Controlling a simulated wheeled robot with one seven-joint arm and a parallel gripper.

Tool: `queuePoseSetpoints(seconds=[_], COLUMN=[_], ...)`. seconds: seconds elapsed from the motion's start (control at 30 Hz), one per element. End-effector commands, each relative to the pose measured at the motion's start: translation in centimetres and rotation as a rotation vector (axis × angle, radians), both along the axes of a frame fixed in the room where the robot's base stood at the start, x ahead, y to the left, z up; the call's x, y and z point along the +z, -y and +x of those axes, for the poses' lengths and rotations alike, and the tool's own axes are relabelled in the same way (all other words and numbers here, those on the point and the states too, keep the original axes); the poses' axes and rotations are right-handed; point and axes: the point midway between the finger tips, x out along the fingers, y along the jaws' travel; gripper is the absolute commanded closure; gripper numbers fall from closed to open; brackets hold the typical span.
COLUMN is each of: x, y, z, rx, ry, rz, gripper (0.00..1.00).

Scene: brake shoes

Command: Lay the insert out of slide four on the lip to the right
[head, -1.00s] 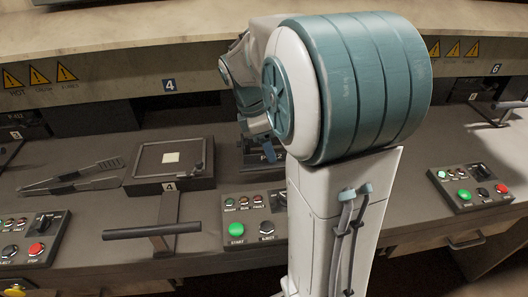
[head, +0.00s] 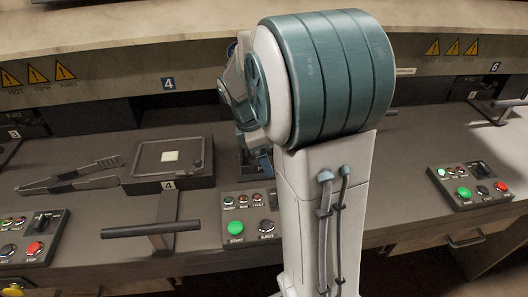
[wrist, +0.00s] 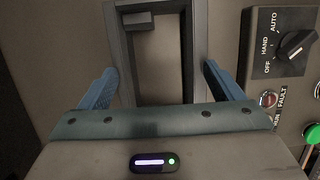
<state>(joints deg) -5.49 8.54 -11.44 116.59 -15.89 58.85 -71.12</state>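Slide four (head: 143,182) stands out on the counter at left centre in the head view. It is a dark square tray marked 4, with a T-shaped handle in front. A dark flat insert (head: 150,160) with a pale square in its middle lies in it. My gripper (wrist: 160,68) is to the right of the slide, mostly hidden behind my arm in the head view. In the wrist view its blue fingers are wide apart, with a dark rectangular frame (wrist: 199,45) showing between them. I cannot tell whether the fingers touch that frame. The lip is not clearly visible.
Black tongs (head: 70,180) lie left of the slide. A control panel (head: 250,215) with a green button stands right of the handle; a panel with a rotary switch (wrist: 297,45) shows in the wrist view. Another panel (head: 470,185) is far right. A wall rises behind the counter.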

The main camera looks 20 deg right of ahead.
Motion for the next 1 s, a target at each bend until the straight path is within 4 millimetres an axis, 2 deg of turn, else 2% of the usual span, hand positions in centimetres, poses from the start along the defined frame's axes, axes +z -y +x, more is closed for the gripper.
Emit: queuePoseSetpoints(seconds=[0.23, 0.37, 0.8, 1.0], x=[0.1, 1.1, 9.6, 11.6], y=[0.0, -0.2, -2.4, -3.0], z=[0.0, 0.1, 0.7, 0.9], rx=[0.0, 0.001, 0.0, -0.002], ry=[0.001, 0.003, 0.003, 0.001], rz=[0.0, 0.0, 0.0, 0.0], gripper=[0.14, 0.14, 0.14, 0.14])
